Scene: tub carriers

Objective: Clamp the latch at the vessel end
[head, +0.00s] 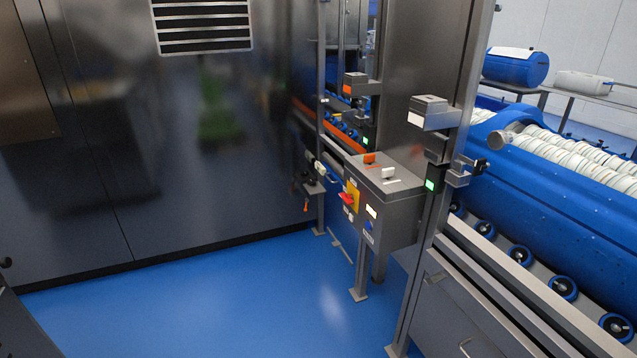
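Two latch-like metal blocks stand on upright posts. The nearer block (430,112) has a white patch and sits beside the blue carrier (545,225). The farther block (356,86) has an orange patch and is closer to the dark steel housing (190,150). I cannot tell for sure which is the latch at the vessel end, or whether either is clamped. Below the nearer block, a metal bracket (458,178) and a green light (432,185) show on the post. My gripper is not in view.
A control box (382,205) with an orange and a white lever on top and a red switch stands between the posts. The carrier, filled with white tubs (590,160), rests on a roller conveyor (520,255). Blue floor (220,300) is clear at the left.

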